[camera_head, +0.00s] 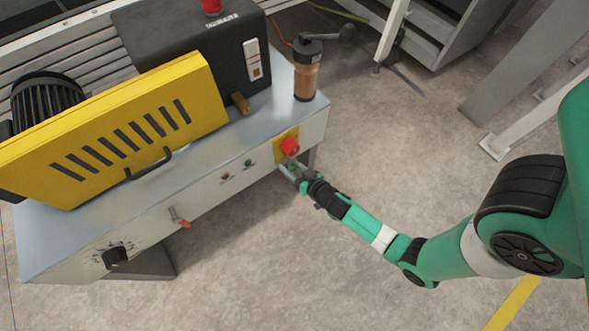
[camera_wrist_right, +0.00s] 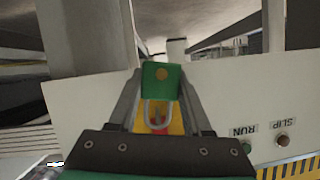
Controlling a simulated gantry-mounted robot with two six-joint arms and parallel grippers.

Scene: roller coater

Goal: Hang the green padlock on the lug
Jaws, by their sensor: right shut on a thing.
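My right gripper (camera_head: 291,169) is at the front panel of the machine, just below the red switch knob (camera_head: 289,146) on its yellow plate (camera_head: 279,150). In the right wrist view the green padlock (camera_wrist_right: 161,80) is between the fingertips of my right gripper (camera_wrist_right: 160,88), which is shut on its body. Its grey shackle (camera_wrist_right: 158,112) extends from the body toward the camera, over the yellow plate and a bit of red. I cannot make out the lug, or whether the shackle touches anything. My left gripper is not in view.
An orange-handled lever (camera_head: 179,218) and black knob (camera_head: 117,257) project from the front. The concrete floor (camera_head: 270,270) in front is clear.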

